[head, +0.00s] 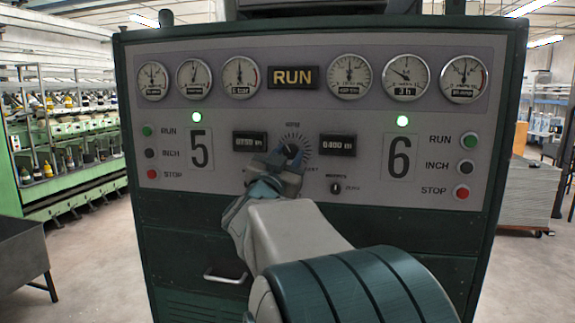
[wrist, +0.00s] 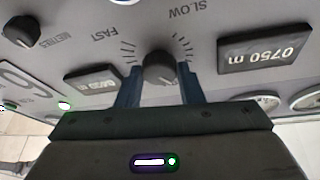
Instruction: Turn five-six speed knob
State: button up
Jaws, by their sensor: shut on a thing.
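The speed knob (head: 291,149) is a dark round knob at the centre of the panel, between the 5 and 6 sections, with a ring of tick marks around it. It also shows in the wrist view (wrist: 161,70), upside down, near the words SLOW and FAST. My gripper (wrist: 159,80) has one blue finger on each side of the knob and is shut on it. In the head view my gripper (head: 278,166) comes from below and hides the knob's lower part. I cannot read the knob's exact setting.
Two counters flank the knob, the left (head: 250,142) and the right (head: 338,147). A small dark knob (head: 336,188) sits lower right. RUN, INCH and STOP buttons line both sides, such as the red right one (head: 462,192). A drawer handle (head: 225,276) juts out below.

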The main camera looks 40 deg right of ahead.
jog(key=o, duration=1)
jog(key=b+v, duration=0.4)
jog(key=v, duration=1)
